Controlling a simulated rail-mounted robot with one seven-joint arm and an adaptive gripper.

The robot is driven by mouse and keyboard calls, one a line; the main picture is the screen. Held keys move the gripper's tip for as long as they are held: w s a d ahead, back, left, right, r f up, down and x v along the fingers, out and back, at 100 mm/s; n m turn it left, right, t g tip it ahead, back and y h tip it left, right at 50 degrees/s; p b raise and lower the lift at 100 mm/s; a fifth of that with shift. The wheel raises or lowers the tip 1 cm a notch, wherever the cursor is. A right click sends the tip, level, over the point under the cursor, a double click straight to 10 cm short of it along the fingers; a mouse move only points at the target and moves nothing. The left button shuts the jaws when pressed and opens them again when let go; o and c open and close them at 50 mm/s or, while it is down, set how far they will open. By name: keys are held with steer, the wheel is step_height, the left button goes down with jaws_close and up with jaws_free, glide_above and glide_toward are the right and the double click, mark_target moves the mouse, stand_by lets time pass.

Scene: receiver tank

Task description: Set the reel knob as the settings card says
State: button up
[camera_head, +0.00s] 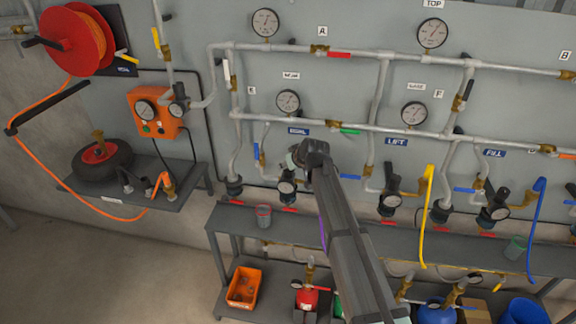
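My gripper (300,154) is at the end of my dark arm, in front of the pipe panel just below a small blue label that I cannot read surely. Its fingers are too small and dark to tell open from shut. The red hose reel (76,40) with orange hose is at the upper left, a dark label beside it. Below it is an orange box (155,113) with a gauge. A dark knob (177,108) sits at that box's right side, well left of my gripper. A regulator with a gauge (286,187) is just below my gripper. No settings card is readable.
Grey pipes with gauges and coloured valve levers cover the panel. A yellow hose (425,215) and a blue hose (535,225) hang at the right. A shelf (225,222) holds a grey cup (263,216). An orange bin (244,287) is below. The floor at lower left is clear.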

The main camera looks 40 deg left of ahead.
steer(key=m+t+b, duration=0.1)
steer(key=m, duration=0.1)
steer(key=m+t+h, duration=0.1)
steer(key=shift+a+f+m+t+h+b, duration=0.1)
steer(key=shift+f+m+t+h+b, duration=0.05)
steer(key=shift+m+t+h+b, duration=0.2)
steer(key=m+t+h+b, duration=0.1)
steer(key=m+b, duration=0.1)
steer(key=m+t+h+b, duration=0.1)
steer(key=m+b, duration=0.1)
steer(key=shift+a+f+m+h, duration=0.1)
steer(key=shift+m+h, duration=0.25)
steer(key=m+t+h+b, duration=0.1)
steer(key=m+h+b, duration=0.2)
steer(key=m+b, duration=0.1)
steer(key=shift+m+h+b, duration=0.75)
steer(key=shift+m+h, duration=0.25)
steer(key=shift+m, duration=0.3)
steer(key=shift+d+r, duration=0.2)
steer(key=o, duration=1.1)
steer(key=shift+o, duration=0.2)
